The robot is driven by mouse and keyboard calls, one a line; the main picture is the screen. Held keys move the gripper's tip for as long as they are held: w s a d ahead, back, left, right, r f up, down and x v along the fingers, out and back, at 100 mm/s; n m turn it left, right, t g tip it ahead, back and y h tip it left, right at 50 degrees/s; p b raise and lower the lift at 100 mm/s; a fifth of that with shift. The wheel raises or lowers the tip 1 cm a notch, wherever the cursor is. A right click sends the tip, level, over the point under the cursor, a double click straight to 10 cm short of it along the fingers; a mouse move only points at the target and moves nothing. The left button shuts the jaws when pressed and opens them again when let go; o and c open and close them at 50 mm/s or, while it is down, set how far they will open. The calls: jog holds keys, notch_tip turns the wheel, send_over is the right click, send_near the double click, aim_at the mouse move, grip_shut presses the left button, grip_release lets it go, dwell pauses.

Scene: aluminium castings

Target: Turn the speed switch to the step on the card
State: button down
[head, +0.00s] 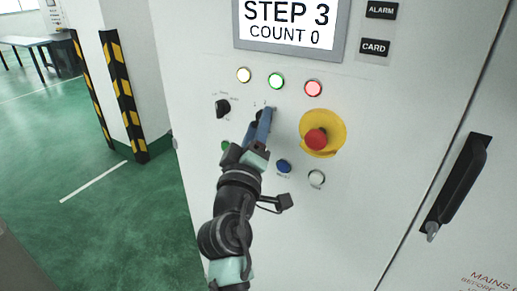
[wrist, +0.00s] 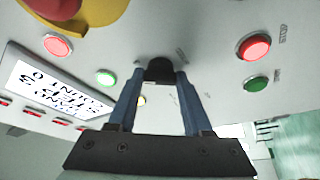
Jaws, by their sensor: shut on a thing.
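The speed switch, a black rotary knob (wrist: 159,70) on the pale cabinet front, sits between the blue fingers of my gripper (wrist: 160,80) in the wrist view. My gripper (head: 262,120) is shut on it, below the green lamp in the head view. The fingers and arm largely cover the knob there. Small step marks surround it, too blurred to read, so its pointer position cannot be told. The screen card (head: 290,25) reads "STEP 3, COUNT 0"; it also shows upside down in the wrist view (wrist: 40,88).
A second black switch (head: 223,108) is just left of my gripper. A red emergency button (head: 316,139) on a yellow plate is close on the right. Blue (head: 284,166) and white (head: 316,178) buttons lie below. Yellow, green and red lamps are above. A door handle (head: 460,183) is far right.

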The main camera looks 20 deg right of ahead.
jog(key=shift+f+m+b, duration=0.25)
jog(key=shift+m+b, duration=0.45)
jog(key=shift+b, duration=0.55)
jog(key=shift+r+m+h+b, duration=0.2)
jog(key=shift+m+h+b, duration=0.1)
jog(key=shift+h+b, duration=0.1)
jog(key=shift+c, duration=1.6)
grip_release()
jog(key=b+v, duration=0.2)
jog(key=v, duration=1.1)
jog(key=shift+b, duration=0.3)
